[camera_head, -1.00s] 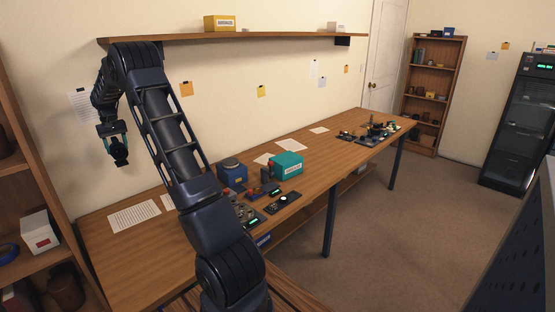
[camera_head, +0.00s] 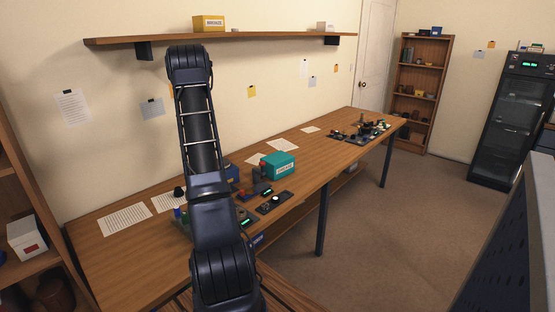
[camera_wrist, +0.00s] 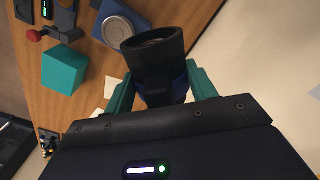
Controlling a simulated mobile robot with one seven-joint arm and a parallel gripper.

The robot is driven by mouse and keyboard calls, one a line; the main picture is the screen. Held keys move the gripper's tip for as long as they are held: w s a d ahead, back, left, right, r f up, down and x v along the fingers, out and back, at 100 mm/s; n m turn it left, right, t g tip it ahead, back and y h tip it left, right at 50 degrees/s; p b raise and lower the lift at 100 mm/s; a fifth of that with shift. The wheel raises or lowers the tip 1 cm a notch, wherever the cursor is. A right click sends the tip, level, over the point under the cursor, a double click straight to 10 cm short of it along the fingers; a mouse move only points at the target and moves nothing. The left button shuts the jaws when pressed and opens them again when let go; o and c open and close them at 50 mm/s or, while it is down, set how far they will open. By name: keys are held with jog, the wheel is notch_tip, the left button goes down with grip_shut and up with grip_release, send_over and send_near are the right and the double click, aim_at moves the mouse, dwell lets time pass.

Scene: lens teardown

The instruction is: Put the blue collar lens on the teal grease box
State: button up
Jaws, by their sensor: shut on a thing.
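The blue collar lens (camera_wrist: 157,58) is a black barrel with a wide dark front ring and a blue band low down. My gripper (camera_wrist: 160,88) is shut on it, with teal fingers on either side of the barrel. In the head view the gripper and lens are hidden behind my arm. The teal grease box (camera_head: 278,167) stands on the bench right of my arm, with a white label on its front. In the wrist view the teal box (camera_wrist: 65,70) is left of the lens and apart from it. Its top looks clear.
A blue box (camera_wrist: 122,26) with a round metal top stands near the teal box. A red-knobbed device (camera_wrist: 38,36) and small black devices (camera_head: 274,203) are close by. Papers (camera_head: 124,219) lie on the bench (camera_head: 330,155). A wall shelf (camera_head: 270,37) hangs above.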

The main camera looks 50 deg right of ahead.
jog(key=s+d+r+m, duration=0.2)
jog(key=s+d+m, duration=0.2)
jog(key=s+d, duration=1.05)
jog(key=s+d+r+m, duration=0.2)
jog(key=s+d+m, duration=0.2)
jog(key=s+d, duration=1.05)
jog(key=w+d+f, duration=0.1)
jog(key=f, duration=0.5)
jog(key=w+d+f, duration=0.1)
jog(key=f, duration=0.6)
jog(key=w+d+f, duration=0.1)
jog(key=f, duration=0.5)
jog(key=shift+f, duration=0.3)
jog(key=shift+f, duration=0.15)
jog(key=o, duration=1.3)
notch_tip(320, 180, up, 12)
jog(key=shift+r, duration=0.15)
